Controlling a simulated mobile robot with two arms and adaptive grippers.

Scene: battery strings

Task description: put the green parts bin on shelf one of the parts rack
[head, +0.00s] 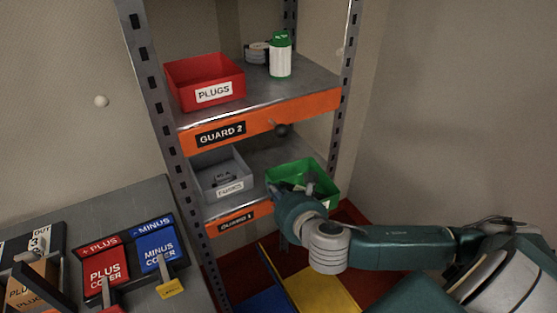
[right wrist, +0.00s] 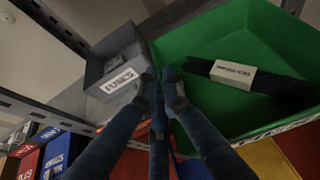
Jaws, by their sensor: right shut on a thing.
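The green parts bin (head: 327,190) is at the right end of the lower shelf, right of the grey bin, in the head view. In the right wrist view the green bin (right wrist: 215,40) fills the right side and holds a dark strip with a white label. My right gripper (right wrist: 165,85) is shut on its near wall; in the head view the gripper (head: 297,192) partly hides the bin's front. I cannot tell whether its base rests on the shelf. The parts rack's lower shelf (head: 236,219) has an orange front edge with a partly blurred label. My left gripper is not in view.
A grey fuses bin (head: 222,174) stands close at left. The shelf above, marked GUARD 2 (head: 265,124), holds a red plugs bin (head: 205,80) and a green-white bottle (head: 280,55). Rack uprights flank the shelves. A bench (head: 130,210) with red and blue covers stands at left.

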